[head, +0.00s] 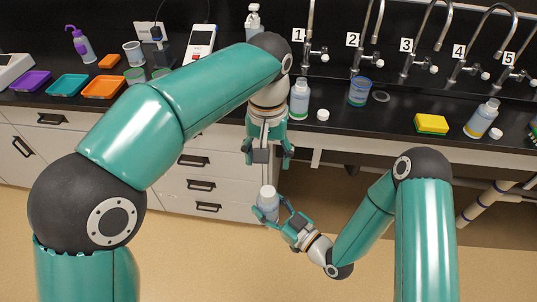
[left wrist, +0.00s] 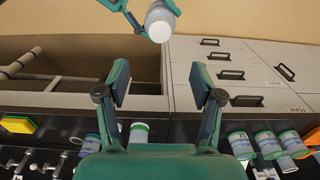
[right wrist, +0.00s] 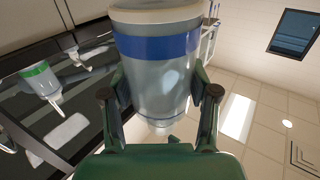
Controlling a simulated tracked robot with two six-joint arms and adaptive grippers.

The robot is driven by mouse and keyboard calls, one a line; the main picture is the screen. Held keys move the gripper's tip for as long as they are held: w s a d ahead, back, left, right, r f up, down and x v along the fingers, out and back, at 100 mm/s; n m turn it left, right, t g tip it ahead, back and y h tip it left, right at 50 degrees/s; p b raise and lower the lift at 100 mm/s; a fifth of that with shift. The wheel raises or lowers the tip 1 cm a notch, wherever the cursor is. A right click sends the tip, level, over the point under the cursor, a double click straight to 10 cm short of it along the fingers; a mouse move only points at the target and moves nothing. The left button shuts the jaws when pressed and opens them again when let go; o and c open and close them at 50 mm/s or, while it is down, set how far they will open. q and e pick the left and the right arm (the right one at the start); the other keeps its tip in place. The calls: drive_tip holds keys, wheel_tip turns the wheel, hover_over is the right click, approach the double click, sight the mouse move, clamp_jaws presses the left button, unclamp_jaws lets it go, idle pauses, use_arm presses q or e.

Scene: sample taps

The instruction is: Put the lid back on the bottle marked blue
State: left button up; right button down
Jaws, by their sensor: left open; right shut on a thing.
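My right gripper (head: 277,212) is shut on a bottle (head: 267,206), held clear of the counter, in front of the drawers. In the right wrist view the bottle (right wrist: 158,80) is clear grey with a blue band. Its top looks white in the left wrist view (left wrist: 159,24); I cannot tell whether a lid is on it. My left gripper (head: 268,156) is open and empty above and behind the bottle. In the left wrist view its fingers (left wrist: 159,85) stand apart. A white lid (head: 323,115) lies on the counter beside a green-banded bottle (head: 299,102). Another white lid (head: 496,133) lies at the right.
A yellow-banded bottle (head: 481,120) and a yellow sponge (head: 431,124) are on the right of the black counter. A blue-rimmed cup (head: 359,94) stands below the numbered taps. Coloured trays (head: 68,85) and a purple wash bottle (head: 82,46) are at the left.

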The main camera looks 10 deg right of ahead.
idle(0.5)
use_arm(q)
drive_tip(key=s+a+f+n+g, duration=0.15)
drive_tip(key=a+f, duration=0.25)
drive_tip(key=f, duration=0.4)
drive_tip(key=a+f+n, duration=0.2)
drive_tip(key=a+f, duration=0.1)
drive_tip(key=f, duration=0.4)
drive_tip(key=a+f+n+g, duration=0.15)
drive_tip(key=a+f, duration=0.25)
drive_tip(key=f, duration=0.4)
drive_tip(key=s+a+f+t+h, duration=0.1)
drive_tip(key=s+a+f+h, duration=0.1)
drive_tip(key=s+f, duration=0.5)
drive_tip(key=s+a+f+t+h, duration=0.2)
drive_tip(key=s+a+f, duration=0.1)
drive_tip(key=s+f, duration=0.4)
drive_tip(key=s, duration=0.2)
drive_tip(key=shift+s+a+t, duration=0.2)
drive_tip(key=shift+s+t, duration=0.1)
use_arm(e)
drive_tip(key=shift+r, duration=0.1)
